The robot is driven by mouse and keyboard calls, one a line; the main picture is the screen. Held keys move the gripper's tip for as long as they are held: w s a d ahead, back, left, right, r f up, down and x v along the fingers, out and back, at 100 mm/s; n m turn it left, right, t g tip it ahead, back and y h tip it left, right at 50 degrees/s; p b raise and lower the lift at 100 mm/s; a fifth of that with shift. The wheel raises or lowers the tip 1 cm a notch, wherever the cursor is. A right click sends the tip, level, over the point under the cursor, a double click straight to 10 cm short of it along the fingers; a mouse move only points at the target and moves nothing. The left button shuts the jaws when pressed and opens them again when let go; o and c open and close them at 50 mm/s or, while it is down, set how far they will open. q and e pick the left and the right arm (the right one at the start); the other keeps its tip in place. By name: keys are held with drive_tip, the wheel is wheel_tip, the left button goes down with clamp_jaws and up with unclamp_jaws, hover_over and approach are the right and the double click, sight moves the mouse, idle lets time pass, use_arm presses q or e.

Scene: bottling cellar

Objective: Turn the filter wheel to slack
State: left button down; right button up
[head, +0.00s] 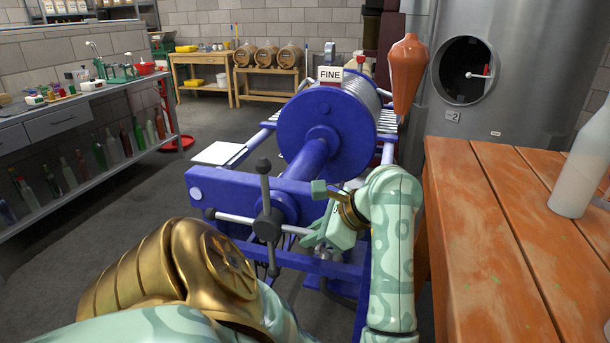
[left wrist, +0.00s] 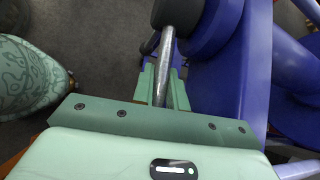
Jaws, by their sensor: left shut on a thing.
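The filter wheel is a dark hub (head: 267,227) with metal spokes and dark knobs, on the near end of the blue filter press (head: 322,130). One spoke points up, one left, one down and one right. My left gripper (head: 312,234) is shut on the right-hand spoke, outward from the hub. In the left wrist view the metal spoke (left wrist: 165,62) runs between the green fingers (left wrist: 161,88) toward a dark rounded part at the top. The spoke's outer end is hidden by the gripper. My right gripper does not show.
A sign reading FINE (head: 330,74) stands on the press. An orange wooden table (head: 500,235) with a pale bottle (head: 583,165) is close on the right. A steel tank (head: 510,110) stands behind it.

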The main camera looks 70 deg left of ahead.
use_arm(q)
drive_tip(key=shift+r+t+h+p, duration=0.5)
drive_tip(key=shift+r+p, duration=0.1)
drive_tip(key=shift+p, duration=0.15)
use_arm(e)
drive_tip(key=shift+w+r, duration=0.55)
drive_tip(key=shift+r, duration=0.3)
use_arm(q)
drive_tip(key=shift+s, duration=0.1)
drive_tip(key=c, duration=1.4)
unclamp_jaws()
drive_tip(key=shift+a, duration=0.1)
